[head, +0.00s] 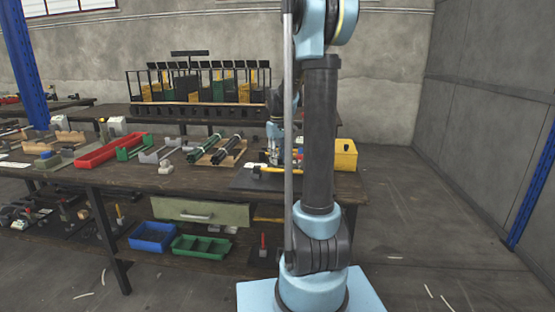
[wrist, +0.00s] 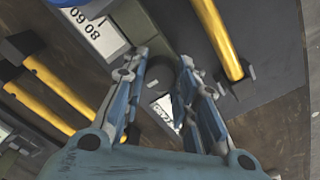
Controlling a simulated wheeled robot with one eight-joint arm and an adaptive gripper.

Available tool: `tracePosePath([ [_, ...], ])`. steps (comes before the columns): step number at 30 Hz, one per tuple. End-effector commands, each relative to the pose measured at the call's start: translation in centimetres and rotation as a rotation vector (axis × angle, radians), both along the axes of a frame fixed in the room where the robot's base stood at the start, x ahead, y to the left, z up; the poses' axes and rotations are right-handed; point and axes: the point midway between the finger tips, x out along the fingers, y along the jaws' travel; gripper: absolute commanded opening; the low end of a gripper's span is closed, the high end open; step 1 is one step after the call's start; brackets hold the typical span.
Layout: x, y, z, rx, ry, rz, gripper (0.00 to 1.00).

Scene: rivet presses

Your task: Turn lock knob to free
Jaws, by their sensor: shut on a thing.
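In the wrist view my gripper (wrist: 163,76) reaches in from the bottom with both blue-grey fingers around a dark grey rounded part, which looks like the lock knob (wrist: 162,72). The fingers hold it from left and right and cover much of it. The knob sits by a grey-green press body (wrist: 160,25). In the head view my arm largely hides the press and the gripper.
Yellow bars (wrist: 220,40) run beside the press in the wrist view. In the head view a dark mat (head: 245,182) lies at the bench's right end, with a yellow box (head: 343,154) near it. A red tray (head: 105,152) lies further left. Floor to the right is clear.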

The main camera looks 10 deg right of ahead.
Motion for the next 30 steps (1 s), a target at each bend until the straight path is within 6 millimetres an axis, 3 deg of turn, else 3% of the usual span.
tracePosePath([
  [20, 0.26, -0.08, 0.07, -0.001, -0.005, 0.062, 0.03],
  [21, 0.26, -0.08, 0.07, -0.001, -0.004, 0.061, 0.32],
  [23, 0.23, -0.08, 0.07, -0.001, -0.004, 0.061, 0.45],
  [30, 0.11, -0.05, 0.04, -0.001, -0.003, 0.061, 0.47],
])
